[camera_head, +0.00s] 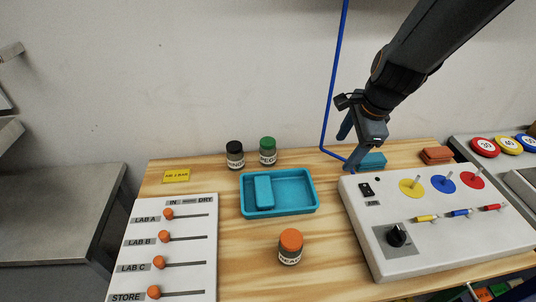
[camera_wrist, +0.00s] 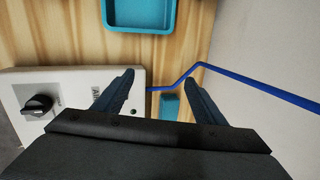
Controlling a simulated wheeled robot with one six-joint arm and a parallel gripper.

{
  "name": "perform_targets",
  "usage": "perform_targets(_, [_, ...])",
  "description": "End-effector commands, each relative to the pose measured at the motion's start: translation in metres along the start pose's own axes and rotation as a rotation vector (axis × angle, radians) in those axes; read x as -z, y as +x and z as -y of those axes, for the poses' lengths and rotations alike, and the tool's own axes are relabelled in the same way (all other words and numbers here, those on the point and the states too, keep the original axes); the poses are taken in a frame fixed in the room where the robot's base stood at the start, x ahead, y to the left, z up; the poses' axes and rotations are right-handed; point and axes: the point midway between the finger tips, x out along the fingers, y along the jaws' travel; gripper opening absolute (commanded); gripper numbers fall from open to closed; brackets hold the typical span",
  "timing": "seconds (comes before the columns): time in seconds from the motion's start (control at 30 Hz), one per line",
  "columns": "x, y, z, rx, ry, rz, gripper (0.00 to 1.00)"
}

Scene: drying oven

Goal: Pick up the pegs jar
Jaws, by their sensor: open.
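Three jars stand upright on the wooden table in the head view. The green-lidded jar (camera_head: 268,152) at the back has a label that seems to read PEG, with the rest hard to read. A black-lidded jar (camera_head: 235,155) stands close to its left. An orange-lidded jar (camera_head: 290,247) stands nearer the front, its label unclear. My gripper (camera_head: 347,148) is open and empty, to the right of the green-lidded jar and above the table's back. In the wrist view my gripper (camera_wrist: 161,76) shows both fingers apart, with no jar in sight.
A teal tray (camera_head: 312,205) holding a teal block lies front of the back jars. A white control box (camera_head: 390,210) is at right, a slider panel (camera_head: 190,250) at left. A blue line (camera_head: 335,80) runs down the wall near my gripper. A teal block (camera_wrist: 169,105) lies below.

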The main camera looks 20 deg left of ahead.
Motion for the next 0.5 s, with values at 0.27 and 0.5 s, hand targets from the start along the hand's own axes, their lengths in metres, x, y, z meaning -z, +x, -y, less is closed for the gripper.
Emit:
perform_targets(0.27, [-0.103,0.058,0.057,-0.006,0.517,0.098,0.65])
perform_targets(0.5, [-0.163,0.085,0.076,-0.036,0.808,0.149,0.65])
